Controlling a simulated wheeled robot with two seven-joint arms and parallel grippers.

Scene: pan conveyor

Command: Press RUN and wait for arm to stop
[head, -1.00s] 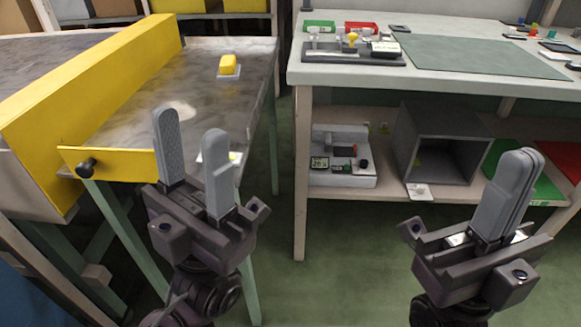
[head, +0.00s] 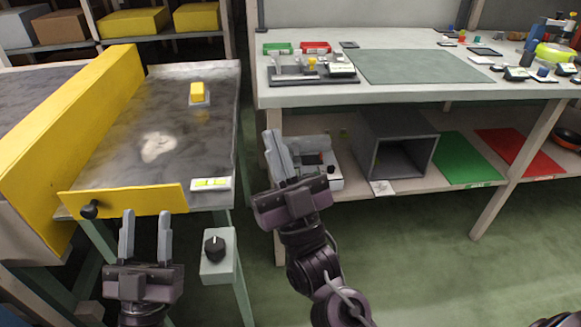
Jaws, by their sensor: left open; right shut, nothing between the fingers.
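No label reading RUN is legible. A white device (head: 335,172) with small dark and red parts stands on the lower shelf of the right bench. My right gripper (head: 277,136) is shut and empty and covers its left part in the picture; I cannot tell whether they touch. A grey box with a black knob (head: 214,246) is at the front right of the conveyor table. A yellow block on a grey base (head: 198,93) sits on the tabletop. My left gripper (head: 146,216) is open and empty in front of the yellow rail.
A yellow wall (head: 75,115) and a yellow front rail with a black knob (head: 130,201) border the conveyor table (head: 190,140). The right bench (head: 300,97) bears small trays and a green mat (head: 420,66). Its shelf holds a grey open bin (head: 397,140) and green and red mats.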

